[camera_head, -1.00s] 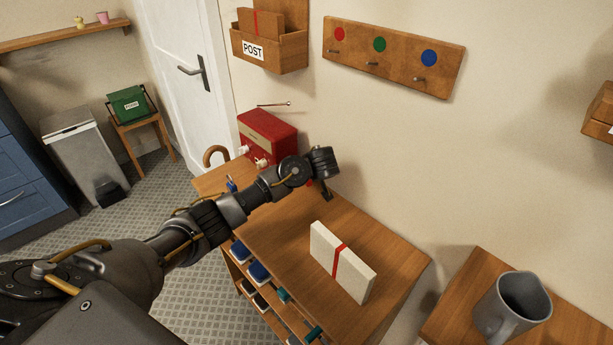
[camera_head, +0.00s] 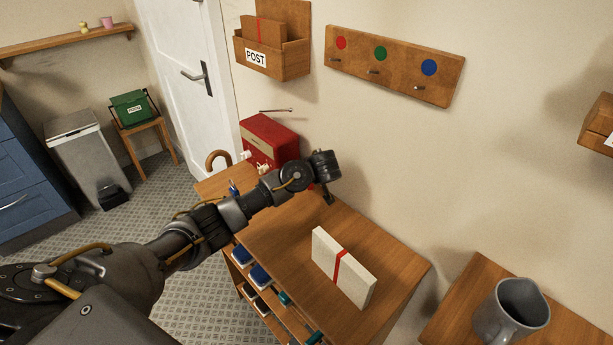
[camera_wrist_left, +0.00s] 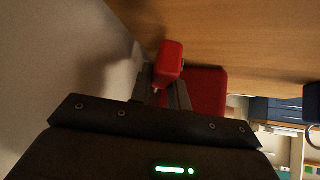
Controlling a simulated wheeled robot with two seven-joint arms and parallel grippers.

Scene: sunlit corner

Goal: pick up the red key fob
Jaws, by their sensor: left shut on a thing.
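The red key fob (camera_wrist_left: 169,62) is a small rounded red block in the left wrist view. My left gripper (camera_wrist_left: 165,90) is shut on it, with the fob standing out past the fingertips. In the head view my left gripper (camera_head: 327,197) points down over the back of the wooden cabinet top, close to the wall. Only a speck of red shows beside it there, so the fob is mostly hidden by the gripper. I cannot tell whether the fob still touches the cabinet top. My right gripper is in neither view.
A red radio (camera_head: 268,139) stands just left of the gripper. A cream parcel with a red band (camera_head: 343,267) stands on the cabinet top (camera_head: 290,245), nearer the front. A hook board (camera_head: 394,65) with red, green and blue dots hangs above, its pegs empty.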

